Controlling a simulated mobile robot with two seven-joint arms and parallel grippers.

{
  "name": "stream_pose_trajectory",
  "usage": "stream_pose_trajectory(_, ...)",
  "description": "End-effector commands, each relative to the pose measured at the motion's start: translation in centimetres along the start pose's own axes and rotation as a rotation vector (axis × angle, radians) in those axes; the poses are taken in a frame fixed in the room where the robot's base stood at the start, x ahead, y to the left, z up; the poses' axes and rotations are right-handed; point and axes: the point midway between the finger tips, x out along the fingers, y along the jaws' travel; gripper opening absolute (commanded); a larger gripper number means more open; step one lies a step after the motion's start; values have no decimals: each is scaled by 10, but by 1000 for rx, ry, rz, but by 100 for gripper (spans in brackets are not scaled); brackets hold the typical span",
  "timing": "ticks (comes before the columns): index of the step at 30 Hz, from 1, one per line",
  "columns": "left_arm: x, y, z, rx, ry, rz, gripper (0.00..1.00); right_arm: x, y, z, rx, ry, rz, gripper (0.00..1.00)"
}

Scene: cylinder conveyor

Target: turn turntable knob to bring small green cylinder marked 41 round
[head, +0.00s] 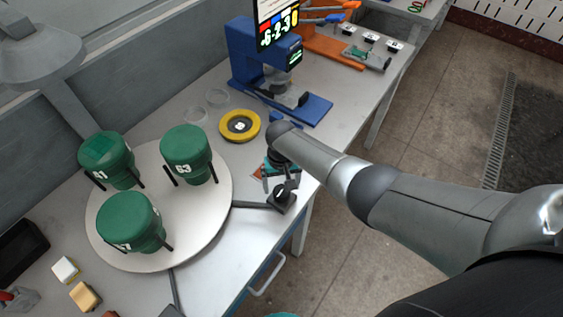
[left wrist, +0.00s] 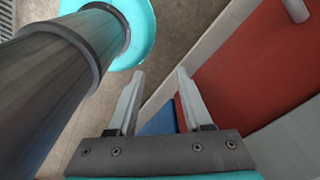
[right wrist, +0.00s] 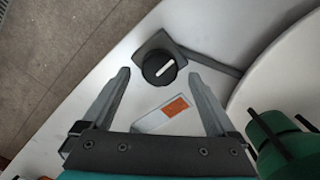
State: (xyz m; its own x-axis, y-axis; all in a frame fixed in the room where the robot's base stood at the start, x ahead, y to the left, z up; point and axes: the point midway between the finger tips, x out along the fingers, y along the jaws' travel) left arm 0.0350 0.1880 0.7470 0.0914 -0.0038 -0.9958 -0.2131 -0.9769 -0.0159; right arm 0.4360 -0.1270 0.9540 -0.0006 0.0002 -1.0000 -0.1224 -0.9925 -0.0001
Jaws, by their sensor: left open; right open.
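The white round turntable (head: 205,225) carries three green cylinders with dark side prongs. One stands at the back left (head: 107,158), its number hard to read; one at the back right (head: 188,152) reads 63; one stands at the front (head: 130,222), its number partly legible. The black turntable knob (head: 283,194) sits on a dark base near the table edge; its white pointer line shows in the right wrist view (right wrist: 159,69). My right gripper (right wrist: 158,76) is open and empty, pointing at the knob, apart from it as far as I can tell. My left gripper (left wrist: 160,74) is open and empty.
A yellow ring (head: 239,125) and clear round dishes lie behind the turntable. A blue stand (head: 262,70) with a display is at the back. A small box with an orange label (right wrist: 168,113) lies near the knob. Small blocks (head: 85,295) are at the front left.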

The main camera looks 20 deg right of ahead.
Motion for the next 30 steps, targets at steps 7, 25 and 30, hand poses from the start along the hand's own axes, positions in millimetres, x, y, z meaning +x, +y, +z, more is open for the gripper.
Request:
stream_pose_trajectory(7, -8, 0, -1, 0, 0, 0, 50, -32, 1, 0, 0, 3, 0, 93)
stream_pose_trajectory(25, -8, 0, -1, 0, 0, 0, 50, -114, 0, 0, 0, 3, -1, 93)
stream_pose_trajectory(30, -8, 0, -1, 0, 0, 0, 50, -128, 0, 0, 0, 1, 0, 93)
